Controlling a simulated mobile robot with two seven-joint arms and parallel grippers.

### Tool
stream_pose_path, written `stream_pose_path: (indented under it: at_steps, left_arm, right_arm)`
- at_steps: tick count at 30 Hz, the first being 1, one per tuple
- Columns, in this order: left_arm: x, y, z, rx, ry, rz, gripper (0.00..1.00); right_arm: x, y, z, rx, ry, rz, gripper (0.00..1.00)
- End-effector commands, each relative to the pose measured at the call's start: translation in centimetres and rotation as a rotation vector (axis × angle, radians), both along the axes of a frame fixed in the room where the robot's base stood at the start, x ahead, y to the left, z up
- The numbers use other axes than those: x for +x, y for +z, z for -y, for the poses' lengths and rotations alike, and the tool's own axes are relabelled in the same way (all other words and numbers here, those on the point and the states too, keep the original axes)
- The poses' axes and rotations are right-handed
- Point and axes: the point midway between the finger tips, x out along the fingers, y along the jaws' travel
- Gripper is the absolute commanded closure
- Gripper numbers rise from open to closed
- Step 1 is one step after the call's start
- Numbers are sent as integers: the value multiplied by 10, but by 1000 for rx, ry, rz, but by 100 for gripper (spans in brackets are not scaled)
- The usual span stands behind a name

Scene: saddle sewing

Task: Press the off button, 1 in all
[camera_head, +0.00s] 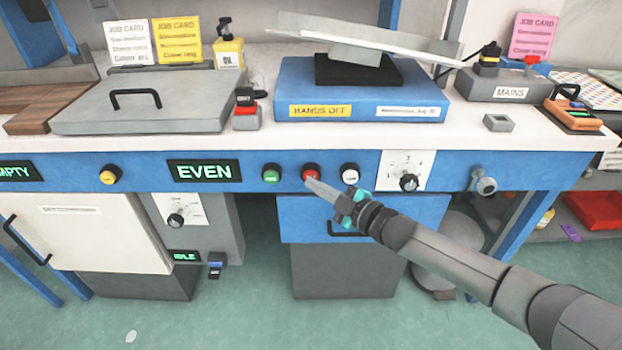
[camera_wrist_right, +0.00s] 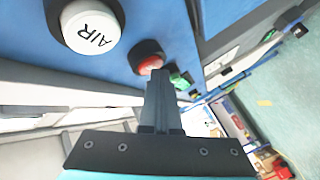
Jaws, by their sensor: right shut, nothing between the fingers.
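The red button (camera_head: 311,171) sits in the blue front panel of the bench, between a green button (camera_head: 271,174) on its left and a white button (camera_head: 349,173) on its right. My right gripper (camera_head: 309,181) is shut and empty, with its tips at the lower edge of the red button. In the right wrist view the red button (camera_wrist_right: 150,64) shows just beyond the fingertips (camera_wrist_right: 161,73), partly hidden. Whether they touch it I cannot tell. The white button there reads AIR (camera_wrist_right: 92,27). Any lettering on the red button is too small to read. My left gripper is not in view.
A blue drawer (camera_head: 290,228) is below. A blue HANDS OFF box (camera_head: 360,96) and a MAINS box (camera_head: 510,88) stand on the benchtop.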

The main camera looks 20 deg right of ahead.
Motion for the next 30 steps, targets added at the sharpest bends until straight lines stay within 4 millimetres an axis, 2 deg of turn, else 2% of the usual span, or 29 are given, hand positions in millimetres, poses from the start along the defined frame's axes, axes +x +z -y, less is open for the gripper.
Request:
stream_pose_path:
  at_steps: [5, 15, 25, 30]
  left_arm:
    - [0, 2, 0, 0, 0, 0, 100]
    - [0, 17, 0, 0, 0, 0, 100]
    - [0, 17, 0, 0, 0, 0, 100]
    - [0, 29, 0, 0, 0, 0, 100]
  right_arm:
    - [-1, 0, 0, 0, -2, -1, 100]
    - [-18, 2, -5, 1, -1, 0, 100]
    - [-19, 0, -5, 0, 0, 0, 100]
    - [-31, 2, -9, 4, 0, -4, 100]
